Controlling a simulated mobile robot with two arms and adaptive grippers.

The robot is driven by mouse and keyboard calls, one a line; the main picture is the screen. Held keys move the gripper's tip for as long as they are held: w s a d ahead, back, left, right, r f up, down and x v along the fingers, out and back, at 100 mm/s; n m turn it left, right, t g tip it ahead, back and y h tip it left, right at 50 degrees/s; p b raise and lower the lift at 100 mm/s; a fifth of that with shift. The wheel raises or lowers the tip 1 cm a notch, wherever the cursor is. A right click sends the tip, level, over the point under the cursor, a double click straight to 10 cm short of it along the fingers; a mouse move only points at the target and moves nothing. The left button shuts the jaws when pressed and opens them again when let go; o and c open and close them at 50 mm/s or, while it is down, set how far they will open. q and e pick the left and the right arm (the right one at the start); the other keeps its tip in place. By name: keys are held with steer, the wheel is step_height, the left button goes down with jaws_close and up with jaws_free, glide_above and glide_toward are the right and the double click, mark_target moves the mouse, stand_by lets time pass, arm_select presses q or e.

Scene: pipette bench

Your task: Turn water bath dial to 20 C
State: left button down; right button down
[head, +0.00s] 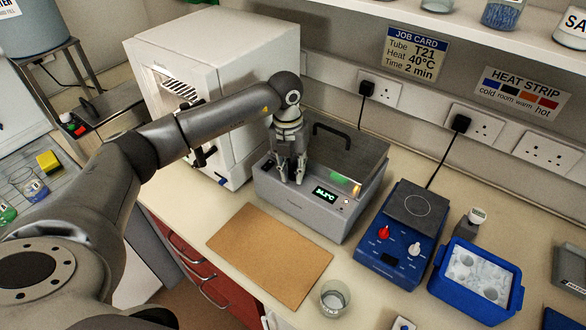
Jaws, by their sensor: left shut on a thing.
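The water bath (305,212) is a grey box on the bench, with a lid and a dark handle on top. A small display (325,194) with pale green digits ending in °C is on its sloped front panel; the digits are too small to read surely. My left gripper (290,178) points down at the left part of this panel, its fingers shut on the dial. My right gripper is not in view.
A white cabinet-like machine (240,45) stands behind my left arm. A brown board (268,255) lies in front of the bath, with a small glass beaker (335,298) nearby. To the right are a blue hotplate (395,262) and a blue ice tub (447,285). Wall sockets are behind.

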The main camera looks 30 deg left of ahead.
arm_select(q)
steer(key=c, duration=1.2)
jaws_free()
steer(key=shift+r, duration=0.1)
steer(key=shift+c, duration=0.2)
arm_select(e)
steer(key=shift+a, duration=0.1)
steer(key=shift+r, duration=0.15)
